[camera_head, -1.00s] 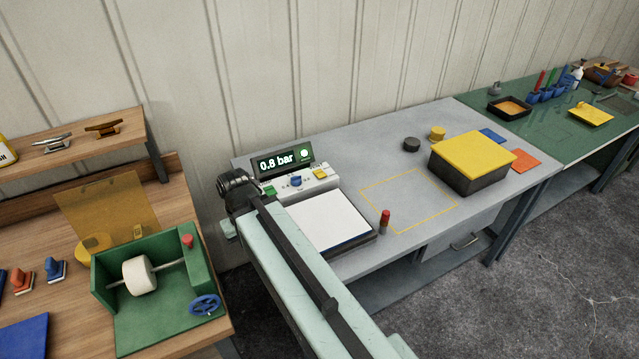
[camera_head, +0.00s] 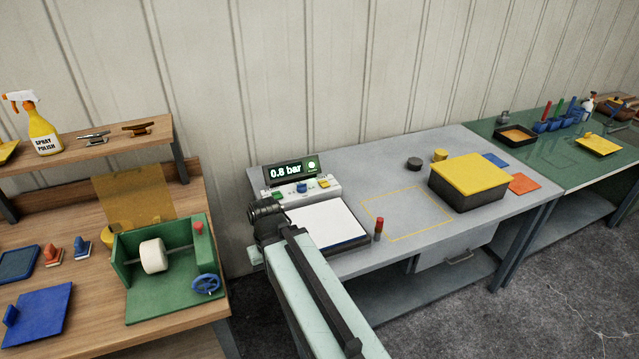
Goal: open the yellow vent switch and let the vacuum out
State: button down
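The yellow vent switch (camera_head: 323,183) sits at the right end of the white control panel (camera_head: 315,192) on the grey bench. A blue knob (camera_head: 302,187) is left of it, and a green button shows at the panel's left end. The display (camera_head: 290,170) above reads 0.8 bar, with a lit round lamp at its right. My gripper (camera_head: 266,218) is at the end of my pale green arm, left of and nearer than the panel. Its dark end shows, but I cannot make out the fingers. It appears apart from the yellow switch.
A white plate (camera_head: 325,222) lies before the panel, with a red-topped peg (camera_head: 378,228) at its right. A yellow-outlined square is empty. A yellow-topped dark box (camera_head: 467,182) stands further right. A wooden bench with a green tape dispenser (camera_head: 170,270) stands at left.

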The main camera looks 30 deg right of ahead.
aim_at(323, 184)
jog(key=z, duration=0.15)
jog(key=i, duration=0.95)
jog(key=u, duration=0.1)
